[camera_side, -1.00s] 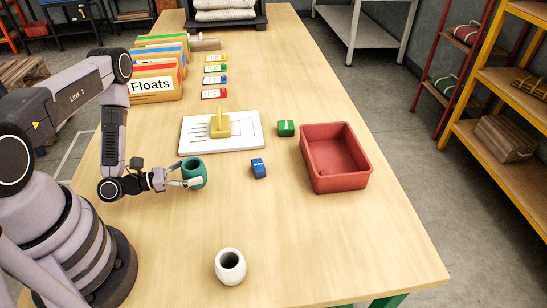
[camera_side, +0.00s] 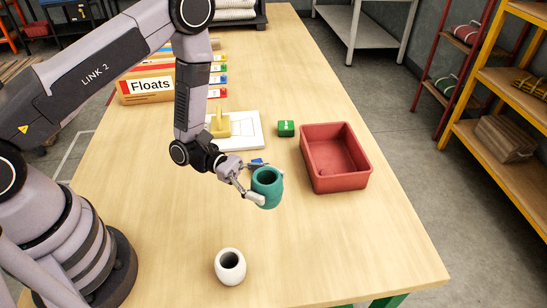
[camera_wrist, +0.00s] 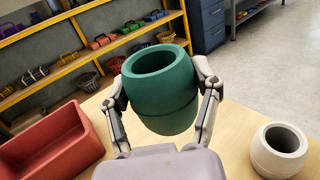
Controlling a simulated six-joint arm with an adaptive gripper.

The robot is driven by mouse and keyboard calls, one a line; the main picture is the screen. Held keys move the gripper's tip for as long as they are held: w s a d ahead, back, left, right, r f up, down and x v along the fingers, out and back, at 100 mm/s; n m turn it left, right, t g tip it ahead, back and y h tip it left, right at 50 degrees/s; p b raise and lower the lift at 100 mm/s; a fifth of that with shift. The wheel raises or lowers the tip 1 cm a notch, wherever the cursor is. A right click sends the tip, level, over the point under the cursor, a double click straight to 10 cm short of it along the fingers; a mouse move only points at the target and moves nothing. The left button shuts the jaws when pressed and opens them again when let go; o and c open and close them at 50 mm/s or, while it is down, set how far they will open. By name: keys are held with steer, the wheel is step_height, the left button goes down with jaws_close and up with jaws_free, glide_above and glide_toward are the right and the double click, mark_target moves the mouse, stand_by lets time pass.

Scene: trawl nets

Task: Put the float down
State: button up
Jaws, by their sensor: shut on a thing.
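A teal barrel-shaped float (camera_side: 267,188) with a round hole in its top is held by my gripper (camera_side: 258,190). In the wrist view the fingers (camera_wrist: 164,95) close on the float (camera_wrist: 160,103) from both sides, and its opening faces up, slightly tilted. In the side view it appears raised over the table, left of the red tray. A white float (camera_side: 230,266) of similar shape stands on the table towards the front; it also shows at the right of the wrist view (camera_wrist: 278,150).
The empty-looking red tray (camera_side: 336,183) stands on the table (camera_side: 350,245). A green block (camera_side: 286,128) is left of it, and a blue block (camera_side: 257,161) is mostly hidden behind my gripper. The front right is clear.

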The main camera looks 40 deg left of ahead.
mark_target(273, 190)
steer(key=d, duration=0.1)
steer(key=d+m+g, duration=0.1)
steer(key=d, duration=0.1)
steer(key=d+g, duration=0.1)
steer(key=shift+s+d+r+m, duration=0.15)
steer(key=shift+s+d+m, duration=0.1)
steer(key=shift+s+m, duration=0.05)
steer(key=w+d+f, duration=0.2)
steer(key=w, duration=0.1)
steer(key=w+d+f, duration=0.5)
steer(key=f, duration=0.1)
steer(key=shift+w+d, duration=0.3)
steer(key=shift+w, duration=0.1)
steer(key=shift+w+d+f, duration=0.25)
steer(key=shift+w+f, duration=0.1)
steer(key=shift+f, duration=0.2)
steer(key=shift+w+d+f, duration=0.1)
steer(key=shift+f, duration=0.8)
steer(key=shift+w+d+f, duration=0.1)
steer(key=shift+f, duration=0.75)
steer(key=shift+f, duration=0.15)
steer(key=o, duration=1.1)
